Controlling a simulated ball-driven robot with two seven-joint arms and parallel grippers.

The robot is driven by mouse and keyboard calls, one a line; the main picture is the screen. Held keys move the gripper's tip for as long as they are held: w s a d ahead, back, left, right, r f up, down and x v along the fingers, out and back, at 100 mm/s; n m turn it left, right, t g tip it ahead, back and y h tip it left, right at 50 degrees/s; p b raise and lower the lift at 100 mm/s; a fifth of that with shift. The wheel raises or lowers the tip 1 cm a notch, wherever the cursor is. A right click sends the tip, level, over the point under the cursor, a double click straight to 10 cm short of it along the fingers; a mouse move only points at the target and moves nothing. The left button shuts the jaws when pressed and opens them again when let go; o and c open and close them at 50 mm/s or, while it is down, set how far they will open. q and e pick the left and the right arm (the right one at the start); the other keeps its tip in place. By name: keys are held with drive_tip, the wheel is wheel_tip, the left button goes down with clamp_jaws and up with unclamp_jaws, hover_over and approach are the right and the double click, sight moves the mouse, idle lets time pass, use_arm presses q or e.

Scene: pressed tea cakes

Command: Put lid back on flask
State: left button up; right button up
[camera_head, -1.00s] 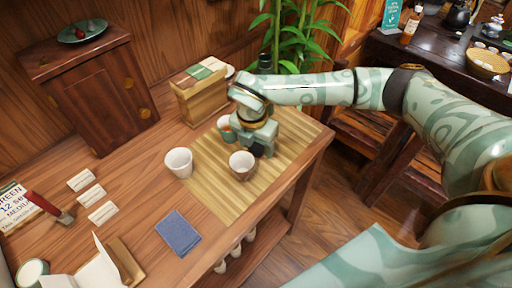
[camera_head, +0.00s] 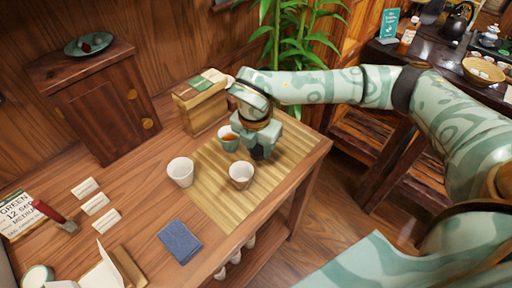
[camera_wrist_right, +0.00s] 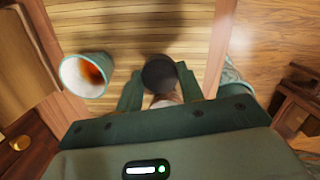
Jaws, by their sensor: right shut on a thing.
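My right gripper (camera_head: 260,150) is above the right part of the bamboo mat (camera_head: 215,203). In the right wrist view its fingers (camera_wrist_right: 160,88) are shut around a dark round thing (camera_wrist_right: 160,72), seen from its end. A small pale brownish patch shows just below this thing, between the fingers. I cannot tell whether the dark thing is the lid or part of the flask. No flask stands out clearly elsewhere. My left gripper is not in view.
A tea-filled cup (camera_head: 229,140) stands close left of the right gripper; it also shows in the wrist view (camera_wrist_right: 86,76). Two white cups (camera_head: 181,172) (camera_head: 241,176) stand nearer. A wooden box (camera_head: 200,107) is behind. A blue cloth (camera_head: 180,241) lies in front.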

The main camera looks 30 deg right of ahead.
drive_tip(key=s+a+r+p, duration=0.1)
drive_tip(key=s+r+p, duration=0.1)
drive_tip(key=s+r, duration=0.5)
drive_tip(key=s, duration=0.5)
drive_tip(key=shift+r, duration=0.4)
drive_tip(key=shift+a, duration=0.1)
drive_tip(key=r+m, duration=0.1)
drive_tip(key=m, duration=0.7)
drive_tip(key=w+r+m+g, duration=0.1)
drive_tip(key=m, duration=0.7)
drive_tip(key=a+r+m+g+y, duration=0.1)
drive_tip(key=m, duration=0.7)
drive_tip(key=shift+w+r, duration=0.25)
drive_tip(key=shift+w, duration=0.15)
